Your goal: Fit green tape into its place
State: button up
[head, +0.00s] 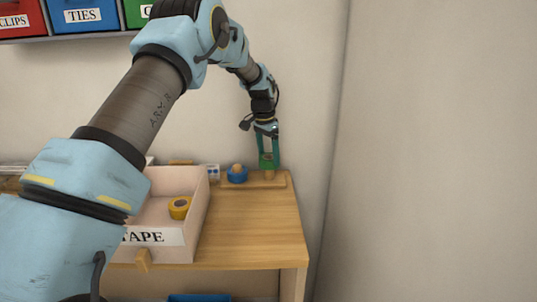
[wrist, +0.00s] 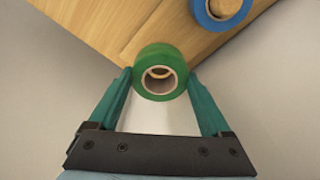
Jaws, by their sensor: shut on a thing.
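My gripper (head: 267,162) is shut on the green tape (head: 265,159), at the right end of a wooden peg board (head: 253,184). In the wrist view the green tape (wrist: 160,53) sits between the two teal fingertips. Through its hole I see a round wooden shape, likely the top of the right peg (head: 269,175). In the head view that peg shows just below the tape. I cannot tell whether its top is inside the roll. The blue tape (head: 237,176) sits around the left peg; part of it also shows in the wrist view (wrist: 203,14).
A pink tray (head: 205,215) labelled TAPE stands to the left with a yellow tape roll (head: 180,207) in it. A small white-and-blue box (head: 213,172) stands left of the board. The wooden tabletop (head: 250,230) in front is clear; the wall is close behind.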

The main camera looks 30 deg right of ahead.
aim_at(268, 166)
jog(key=shift+f+b, duration=1.1)
jog(key=shift+f, duration=1.25)
dwell(1.1)
jog(key=o, duration=1.2)
